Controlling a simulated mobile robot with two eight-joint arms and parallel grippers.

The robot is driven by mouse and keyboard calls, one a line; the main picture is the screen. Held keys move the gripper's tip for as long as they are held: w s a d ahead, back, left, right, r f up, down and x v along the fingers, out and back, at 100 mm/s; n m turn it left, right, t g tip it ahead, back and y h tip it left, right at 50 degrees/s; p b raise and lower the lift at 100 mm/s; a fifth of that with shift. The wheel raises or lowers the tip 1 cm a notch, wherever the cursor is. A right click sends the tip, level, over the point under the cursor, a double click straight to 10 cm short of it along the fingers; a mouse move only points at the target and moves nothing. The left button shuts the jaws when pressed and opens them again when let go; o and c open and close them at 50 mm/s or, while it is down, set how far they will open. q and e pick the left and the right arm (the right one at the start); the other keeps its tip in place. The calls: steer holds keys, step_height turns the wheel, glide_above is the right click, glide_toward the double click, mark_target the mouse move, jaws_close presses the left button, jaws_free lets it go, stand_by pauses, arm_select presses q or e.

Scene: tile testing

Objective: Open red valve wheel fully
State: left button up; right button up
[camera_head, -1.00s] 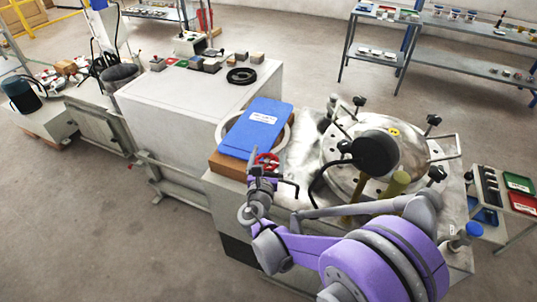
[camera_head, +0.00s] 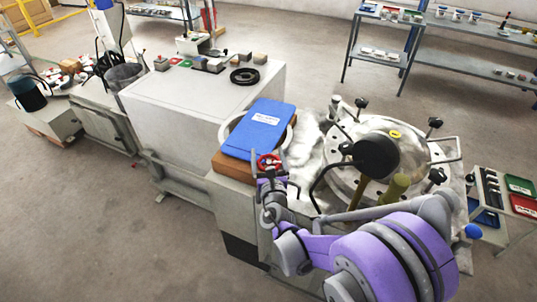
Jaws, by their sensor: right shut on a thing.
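The red valve wheel (camera_head: 267,160) is small and sits in front of the blue binder, at the near edge of the machine top. My right gripper (camera_head: 269,167) reaches up to it from below, with one dark finger on each side of the wheel. It is shut on the wheel, and the fingers hide part of its rim. How far the wheel is turned cannot be told. My left gripper is not in view.
The blue binder (camera_head: 260,130) lies on a brown box (camera_head: 232,166) just behind the wheel. A round steel vessel lid (camera_head: 410,150) with black knobs stands close on the right. A white cabinet (camera_head: 195,105) is to the left. The floor in front is clear.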

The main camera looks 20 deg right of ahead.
steer(key=o, duration=1)
steer(key=shift+o, duration=0.2)
steer(key=shift+s, duration=0.15)
steer(key=v, duration=1)
steer(key=shift+s, duration=0.25)
steer(key=shift+a, duration=0.15)
